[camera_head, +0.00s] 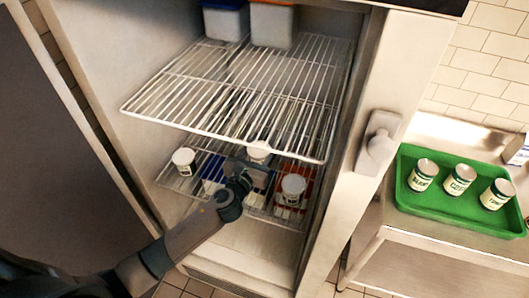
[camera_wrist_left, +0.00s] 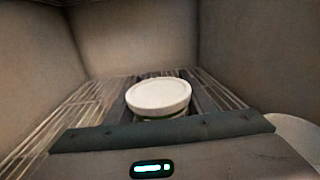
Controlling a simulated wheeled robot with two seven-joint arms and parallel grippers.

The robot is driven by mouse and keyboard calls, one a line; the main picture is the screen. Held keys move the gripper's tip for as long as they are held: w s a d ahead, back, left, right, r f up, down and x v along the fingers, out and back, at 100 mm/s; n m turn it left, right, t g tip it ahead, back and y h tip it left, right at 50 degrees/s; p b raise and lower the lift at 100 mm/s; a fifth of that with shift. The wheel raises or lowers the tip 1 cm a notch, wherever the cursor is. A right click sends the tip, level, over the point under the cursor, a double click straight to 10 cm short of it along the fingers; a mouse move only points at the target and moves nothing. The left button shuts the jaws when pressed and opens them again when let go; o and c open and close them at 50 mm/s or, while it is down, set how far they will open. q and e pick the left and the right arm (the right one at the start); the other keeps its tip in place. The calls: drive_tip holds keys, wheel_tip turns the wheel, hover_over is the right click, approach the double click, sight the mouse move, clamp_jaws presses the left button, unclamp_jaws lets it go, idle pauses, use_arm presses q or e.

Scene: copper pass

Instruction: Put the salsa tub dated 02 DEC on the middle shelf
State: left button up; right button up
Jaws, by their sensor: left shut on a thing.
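My left gripper (camera_head: 256,168) reaches into the open fridge, under the upper wire shelf (camera_head: 225,85) and over the lower wire shelf (camera_head: 258,212). It is shut on a small white-lidded tub (camera_head: 258,152). The tub's round lid shows upright in the left wrist view (camera_wrist_left: 158,96), with a little green below it. Its date is not visible. I cannot tell whether the tub touches the shelf. Another white-lidded tub (camera_head: 184,158) stands on the lower shelf to the left, and one (camera_head: 293,186) to the right. My right gripper is not in view.
Blue and red patches lie on the lower shelf. The fridge walls are close on both sides.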

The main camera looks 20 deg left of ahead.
use_arm(q)
drive_tip(key=shift+f+b, duration=0.5)
drive_tip(key=shift+f, duration=1.45)
drive_tip(key=shift+f, duration=0.2)
drive_tip(key=o, duration=1.3)
drive_tip(key=shift+o, duration=0.2)
drive_tip(key=shift+r, duration=0.2)
